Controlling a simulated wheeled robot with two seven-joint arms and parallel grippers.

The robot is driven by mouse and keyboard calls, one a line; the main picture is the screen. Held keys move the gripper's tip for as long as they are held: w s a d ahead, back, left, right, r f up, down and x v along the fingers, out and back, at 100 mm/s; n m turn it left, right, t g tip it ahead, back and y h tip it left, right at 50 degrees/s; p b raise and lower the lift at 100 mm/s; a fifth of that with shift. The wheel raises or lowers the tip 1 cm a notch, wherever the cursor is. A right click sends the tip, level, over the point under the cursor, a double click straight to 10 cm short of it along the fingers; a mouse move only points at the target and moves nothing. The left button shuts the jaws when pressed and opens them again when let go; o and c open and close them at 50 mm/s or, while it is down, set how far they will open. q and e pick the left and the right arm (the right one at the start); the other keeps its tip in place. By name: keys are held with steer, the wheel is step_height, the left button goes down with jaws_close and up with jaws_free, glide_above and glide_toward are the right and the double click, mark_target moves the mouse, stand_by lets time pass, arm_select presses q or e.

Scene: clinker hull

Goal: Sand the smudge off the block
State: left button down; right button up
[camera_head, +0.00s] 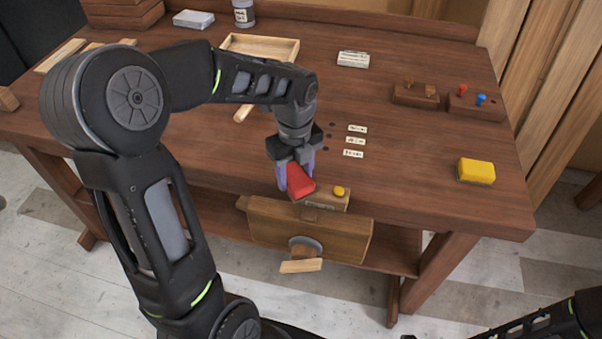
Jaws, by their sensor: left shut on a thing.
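My left gripper (297,180) is shut on a red block (299,181), likely the sanding block, at the bench's front edge. The red block is at the left part of the top of a light wooden block (330,201), which sits at the vise (310,228). I cannot tell whether the two touch. The wooden block has a small yellow knob (339,191) on its right part and a pale label on its front. No smudge is visible; the red block and fingers hide part of the top. My right gripper is out of view; only its arm shows at bottom right.
A yellow block (476,170) lies on the right of the bench (430,200). Small labels (355,141) lie behind the vise. The right front bench top is mostly clear.

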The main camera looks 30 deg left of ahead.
mark_target(293, 174)
arm_select(q)
steer(key=shift+s+a+f, duration=0.15)
steer(key=shift+s, duration=0.05)
step_height(293, 174, up, 3)
steer(key=p, duration=0.3)
step_height(293, 174, up, 3)
steer(key=shift+w+f+p, duration=0.1)
steer(key=shift+f+p, duration=0.05)
steer(key=shift+p, duration=0.4)
steer(key=shift+r, duration=0.2)
steer(key=shift+r, duration=0.1)
steer(key=shift+r, duration=1.4)
